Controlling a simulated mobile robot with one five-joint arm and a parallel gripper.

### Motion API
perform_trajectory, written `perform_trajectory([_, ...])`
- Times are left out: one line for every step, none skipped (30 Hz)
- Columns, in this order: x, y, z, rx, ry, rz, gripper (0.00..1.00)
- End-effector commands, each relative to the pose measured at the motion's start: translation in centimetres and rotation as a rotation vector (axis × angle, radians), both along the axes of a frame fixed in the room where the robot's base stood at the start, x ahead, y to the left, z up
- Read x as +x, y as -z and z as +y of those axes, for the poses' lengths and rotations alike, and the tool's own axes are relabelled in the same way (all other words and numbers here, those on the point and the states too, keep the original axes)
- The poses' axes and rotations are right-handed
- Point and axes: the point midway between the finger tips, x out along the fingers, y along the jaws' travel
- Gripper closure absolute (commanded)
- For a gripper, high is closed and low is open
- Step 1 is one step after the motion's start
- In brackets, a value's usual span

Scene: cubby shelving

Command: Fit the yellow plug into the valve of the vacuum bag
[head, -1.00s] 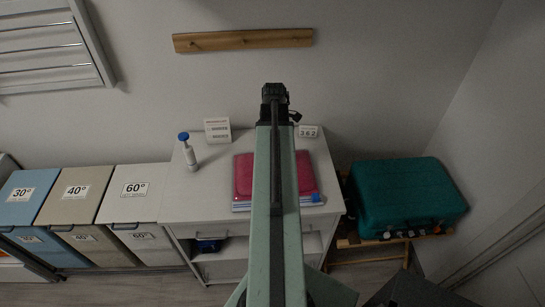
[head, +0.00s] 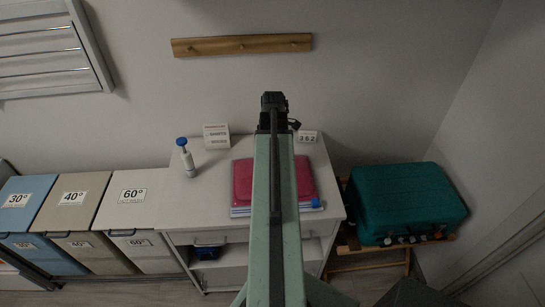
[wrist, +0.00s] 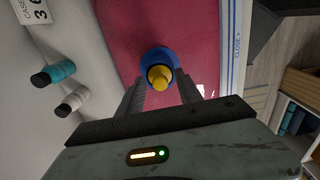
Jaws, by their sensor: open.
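The vacuum bag (head: 305,178) is crimson with a blue-and-white zip edge and lies flat on the white cabinet top. Its surface (wrist: 112,35) fills the middle of the wrist view. The round blue valve (wrist: 150,57) sits on it, with the yellow plug (wrist: 159,78) directly over it in this view. I cannot tell whether the plug is seated in the valve or only in front of it. My gripper (wrist: 162,90) is open, with one finger on each side of the plug, apart from it. In the head view my gripper (head: 273,100) is at the arm's far end; my arm hides the valve and plug.
A white pump with a blue top (head: 187,158) stands left of the bag. Teal (wrist: 58,73) and white (wrist: 74,101) cylinders show left. A teal suitcase (head: 408,200) is at right.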

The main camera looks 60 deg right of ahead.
Motion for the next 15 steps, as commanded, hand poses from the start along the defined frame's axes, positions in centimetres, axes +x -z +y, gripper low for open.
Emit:
perform_trajectory([0.0,-0.9,0.0,0.000,0.000,0.000,0.58])
perform_trajectory([0.0,-1.4,0.0,0.000,0.000,0.000,0.58])
perform_trajectory([0.0,-2.0,0.0,0.000,0.000,0.000,0.58])
perform_trajectory([0.0,-2.6,0.0,0.000,0.000,0.000,0.58])
perform_trajectory([0.0,-3.2,0.0,0.000,0.000,0.000,0.58])
perform_trajectory([0.0,-4.1,0.0,0.000,0.000,0.000,0.58])
perform_trajectory([0.0,-4.7,0.1,0.000,0.000,0.000,0.58])
perform_trajectory([0.0,-5.5,0.1,0.000,-0.001,0.000,0.58])
perform_trajectory([0.0,-6.4,0.1,0.000,-0.001,0.000,0.58])
perform_trajectory([0.0,-7.1,0.1,0.000,-0.001,0.000,0.58])
perform_trajectory([0.0,-7.8,0.1,0.000,-0.001,0.000,0.58])
perform_trajectory([0.0,-8.8,0.1,0.000,-0.001,0.000,0.58])
perform_trajectory([0.0,-9.4,0.1,0.000,-0.001,0.000,0.58])
perform_trajectory([0.0,-10.0,0.1,0.000,-0.001,0.000,0.58])
perform_trajectory([0.0,-10.7,0.1,0.000,-0.001,0.000,0.58])
